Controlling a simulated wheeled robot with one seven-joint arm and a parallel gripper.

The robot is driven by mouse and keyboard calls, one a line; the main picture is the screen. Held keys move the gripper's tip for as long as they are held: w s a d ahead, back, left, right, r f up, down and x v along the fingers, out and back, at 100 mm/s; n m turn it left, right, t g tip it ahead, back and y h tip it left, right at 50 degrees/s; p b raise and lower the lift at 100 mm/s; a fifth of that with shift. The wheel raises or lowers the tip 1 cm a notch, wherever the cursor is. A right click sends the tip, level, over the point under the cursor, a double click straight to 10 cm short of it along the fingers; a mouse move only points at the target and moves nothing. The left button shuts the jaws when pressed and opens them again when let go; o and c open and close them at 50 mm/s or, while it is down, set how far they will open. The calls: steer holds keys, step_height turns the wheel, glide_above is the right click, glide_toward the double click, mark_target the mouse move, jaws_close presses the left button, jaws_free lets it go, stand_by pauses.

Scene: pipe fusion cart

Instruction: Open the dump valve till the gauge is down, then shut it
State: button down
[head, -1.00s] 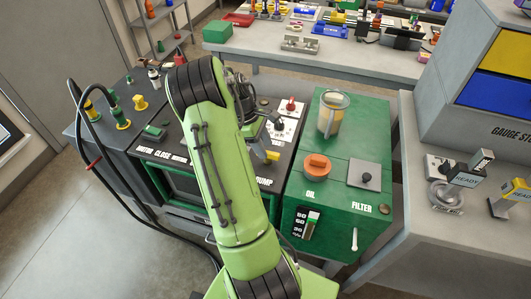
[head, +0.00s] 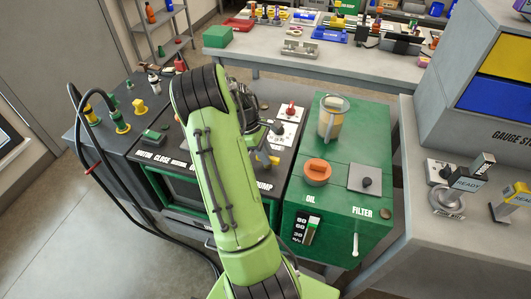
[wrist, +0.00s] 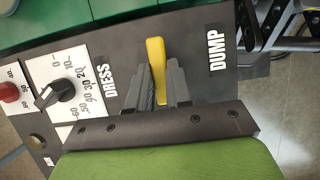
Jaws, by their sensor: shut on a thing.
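The yellow dump valve lever (wrist: 156,50) stands beside the DUMP label on the dark panel in the wrist view. My gripper (wrist: 160,68) has one dark finger on each side of it and is shut on it. In the head view a bit of the yellow lever (head: 275,160) shows just below my gripper (head: 266,152). My arm hides much of the panel there. No round pressure gauge can be made out. A vertical scale (head: 304,231) marked 90, 60 and 30 is on the green cabinet's front; its reading is too small to tell.
A black knob with a numbered dial (wrist: 54,94) and a red knob (wrist: 8,92) sit beside the lever. The green cabinet (head: 340,205) carries a clear jug (head: 332,118) and an orange cap (head: 317,171). Black hoses (head: 82,150) loop at the left.

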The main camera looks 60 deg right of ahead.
steer(key=shift+r+m+p, duration=0.1)
steer(key=shift+m+p, duration=0.2)
steer(key=m+y+p, duration=0.1)
steer(key=m+p, duration=0.1)
steer(key=m, duration=0.1)
steer(key=shift+d, duration=0.2)
steer(key=m+y, duration=0.1)
steer(key=m, duration=0.1)
steer(key=m+y+p, duration=0.1)
steer(key=m, duration=0.1)
steer(key=shift+d+m+t, duration=0.2)
steer(key=shift+m+t, duration=0.1)
steer(key=shift+t, duration=0.1)
steer(key=m, duration=0.2)
steer(key=m+t+y+p, duration=0.1)
steer(key=m, duration=0.1)
steer(key=shift+s+d+m, duration=0.15)
steer(key=shift+m, duration=0.15)
steer(key=shift+s+m+t+y+p, duration=0.1)
steer(key=shift+m+t+y+p, duration=0.25)
steer(key=shift+m, duration=0.75)
steer(key=shift+s+m+t+y+p, duration=0.15)
steer(key=shift+m+t, duration=0.3)
steer(key=shift+m, duration=0.65)
steer(key=shift+w+d, duration=0.1)
steer(key=c, duration=1)
jaws_free()
steer(key=shift+c, duration=0.2)
